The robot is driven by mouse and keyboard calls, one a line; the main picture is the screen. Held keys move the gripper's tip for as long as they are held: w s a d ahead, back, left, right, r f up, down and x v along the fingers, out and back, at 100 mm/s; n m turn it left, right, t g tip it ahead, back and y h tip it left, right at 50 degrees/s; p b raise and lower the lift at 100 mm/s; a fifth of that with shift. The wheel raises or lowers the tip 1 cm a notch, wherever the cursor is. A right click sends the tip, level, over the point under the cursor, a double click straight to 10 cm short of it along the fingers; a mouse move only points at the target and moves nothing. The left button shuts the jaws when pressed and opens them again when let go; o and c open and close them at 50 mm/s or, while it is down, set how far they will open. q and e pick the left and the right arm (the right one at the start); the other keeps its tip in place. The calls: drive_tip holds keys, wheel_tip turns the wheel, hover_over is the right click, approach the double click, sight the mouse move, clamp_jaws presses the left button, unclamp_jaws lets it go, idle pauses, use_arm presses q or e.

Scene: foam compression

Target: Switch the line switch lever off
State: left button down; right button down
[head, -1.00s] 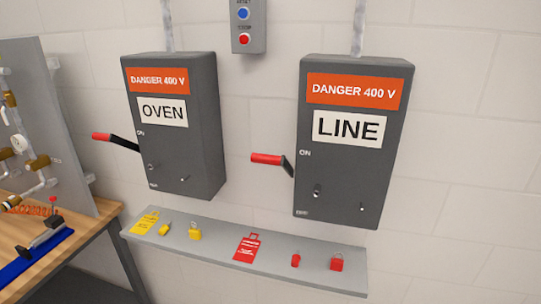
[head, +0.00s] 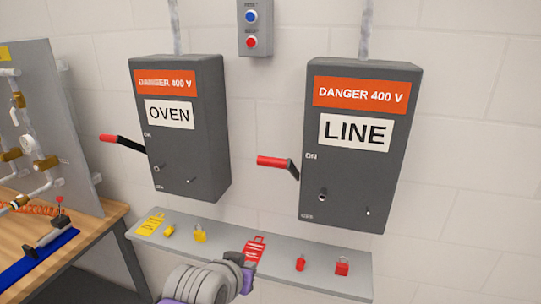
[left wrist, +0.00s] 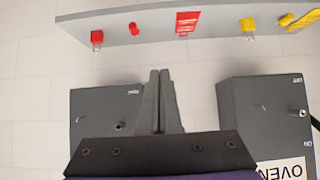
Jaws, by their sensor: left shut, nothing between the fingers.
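The grey LINE switch box (head: 345,180) hangs on the wall at the right. Its lever (head: 273,161), with a red grip on a black arm, sticks out from its left side near the ON mark. My left gripper (head: 243,265) is low in the head view, in front of the shelf, below and left of this lever and apart from it. In the left wrist view, which is upside down, its fingers (left wrist: 160,75) are shut and empty, beside the LINE box (left wrist: 95,105); the LINE lever cannot be made out there. My right gripper is not in view.
The OVEN box (head: 205,160), with its own red-gripped lever (head: 120,140), hangs at the left. A shelf (head: 330,285) below holds red and yellow tags and padlocks. A button box (head: 253,30) is above. A workbench (head: 75,245) stands at the far left.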

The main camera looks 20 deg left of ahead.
use_arm(q)
drive_tip(key=w+r+t, duration=0.3)
drive_tip(key=w+r, duration=0.3)
drive_tip(key=r, duration=0.7)
drive_tip(key=t, duration=0.2)
approach(270, 159)
drive_tip(key=w+r, duration=0.3)
drive_tip(key=r, duration=0.1)
drive_tip(key=shift+d+f, duration=0.1)
drive_tip(key=shift+f, duration=0.05)
drive_tip(key=shift+w, duration=0.15)
drive_tip(key=x, duration=1)
drive_tip(key=shift+s+f, duration=0.6)
drive_tip(key=shift+s, duration=0.25)
drive_tip(key=shift+s+f, duration=0.55)
drive_tip(key=shift+s, duration=0.3)
drive_tip(key=shift+w, duration=0.1)
